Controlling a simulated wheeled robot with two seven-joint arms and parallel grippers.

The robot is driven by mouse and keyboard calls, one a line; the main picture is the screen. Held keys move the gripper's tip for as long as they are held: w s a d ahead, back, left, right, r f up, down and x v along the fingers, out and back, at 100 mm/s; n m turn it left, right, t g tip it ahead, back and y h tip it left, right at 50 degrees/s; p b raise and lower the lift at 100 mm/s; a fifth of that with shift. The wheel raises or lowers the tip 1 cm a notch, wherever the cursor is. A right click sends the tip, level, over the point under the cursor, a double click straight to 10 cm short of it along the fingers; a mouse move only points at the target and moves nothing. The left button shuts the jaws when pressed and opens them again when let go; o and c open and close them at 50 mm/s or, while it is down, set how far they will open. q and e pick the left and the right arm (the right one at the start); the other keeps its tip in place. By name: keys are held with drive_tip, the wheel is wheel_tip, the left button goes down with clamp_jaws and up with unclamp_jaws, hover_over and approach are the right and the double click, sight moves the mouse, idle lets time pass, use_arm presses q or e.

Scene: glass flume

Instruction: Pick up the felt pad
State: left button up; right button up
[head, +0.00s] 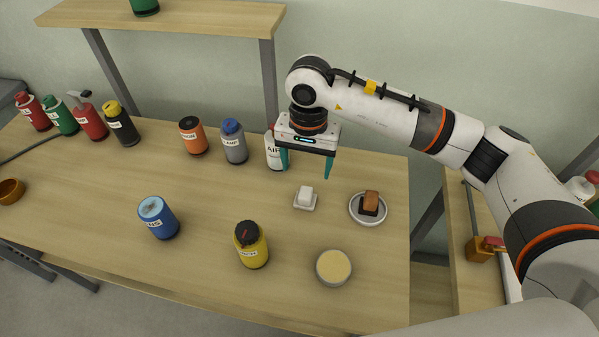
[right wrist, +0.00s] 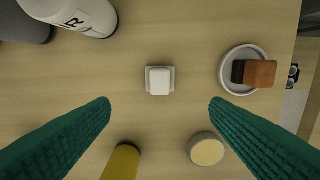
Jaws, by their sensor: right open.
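A small white block (head: 305,191), which looks like the felt pad, sits on a thin pale square base on the table. In the right wrist view the white block (right wrist: 160,81) lies between and beyond the fingertips. A brown and black block (head: 370,202) rests in a round grey dish (head: 354,217) to its right; I cannot tell for sure which of the two is the pad. My right gripper (head: 306,172) is open and empty, pointing down above the white block, with its green fingers apart. My left gripper is out of view.
A white bottle (head: 271,152) stands close behind the right gripper. A yellow bottle (head: 252,246) and a round tin (head: 333,268) stand in front of the white block. A blue canister (head: 158,218) is farther left. The wooden table (head: 205,190) is bare around the white block.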

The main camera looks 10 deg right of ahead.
drive_tip(key=p, duration=0.2)
hover_over(306, 191)
wheel_tip(306, 191, down, 6)
drive_tip(key=shift+s+r, duration=0.1)
drive_tip(key=shift+r, duration=0.1)
wheel_tip(306, 191, down, 6)
drive_tip(key=shift+r+p, duration=0.25)
drive_tip(key=shift+p, duration=0.9)
drive_tip(key=shift+f, duration=0.25)
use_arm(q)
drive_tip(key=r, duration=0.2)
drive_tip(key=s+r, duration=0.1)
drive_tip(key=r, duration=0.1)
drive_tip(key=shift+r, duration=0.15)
use_arm(e)
drive_tip(key=c, duration=1.1)
